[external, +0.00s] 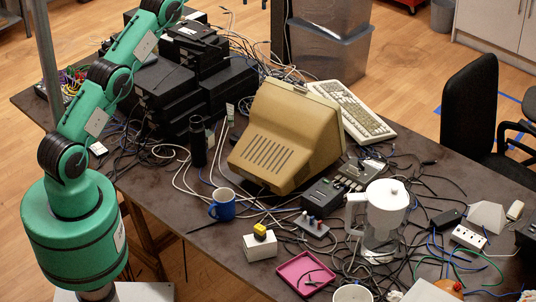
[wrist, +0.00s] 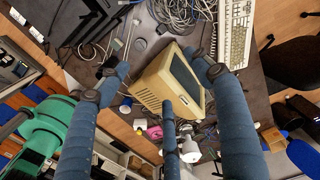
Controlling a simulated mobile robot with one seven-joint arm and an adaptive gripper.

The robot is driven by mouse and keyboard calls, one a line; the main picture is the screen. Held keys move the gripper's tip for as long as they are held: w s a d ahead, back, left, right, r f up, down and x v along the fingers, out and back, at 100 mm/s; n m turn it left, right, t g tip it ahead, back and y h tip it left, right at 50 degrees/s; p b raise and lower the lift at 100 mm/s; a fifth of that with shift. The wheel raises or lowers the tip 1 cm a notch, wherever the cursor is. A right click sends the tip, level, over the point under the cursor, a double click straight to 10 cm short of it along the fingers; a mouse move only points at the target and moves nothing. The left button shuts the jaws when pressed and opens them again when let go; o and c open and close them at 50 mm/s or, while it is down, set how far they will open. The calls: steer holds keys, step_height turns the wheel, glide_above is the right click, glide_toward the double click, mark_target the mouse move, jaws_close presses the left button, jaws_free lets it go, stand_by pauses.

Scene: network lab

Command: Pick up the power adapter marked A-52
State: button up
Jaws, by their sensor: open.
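My gripper (wrist: 162,78) shows in the wrist view with its blue-grey fingers spread wide, open and empty, well above the cluttered table. In the external view my arm runs up past the top edge, so the gripper is out of that picture. I cannot read any A-52 marking. A small black block (external: 446,219) among cables at the table's right could be an adapter, but I cannot tell. A white box with a yellow top piece (external: 260,245) stands near the front edge. A black box (external: 322,196) lies in front of the beige monitor.
The beige monitor (external: 285,135) fills the table's middle; it also shows in the wrist view (wrist: 172,82). Around it are a keyboard (external: 352,110), blue mug (external: 222,205), black cylinder (external: 198,142), white pot (external: 384,222), pink tray (external: 305,273), stacked black devices (external: 168,85) and loose cables.

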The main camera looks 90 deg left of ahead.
step_height(320, 180, down, 43)
steer(key=shift+r, duration=0.2)
steer(key=shift+f+b, duration=0.35)
steer(key=shift+f, duration=3.95)
steer(key=shift+w+d+f+b, duration=0.1)
steer(key=shift+f+b, duration=0.05)
steer(key=shift+f, duration=1.15)
steer(key=shift+w+f+b, duration=0.1)
steer(key=shift+f+b, duration=0.05)
steer(key=shift+f, duration=1.15)
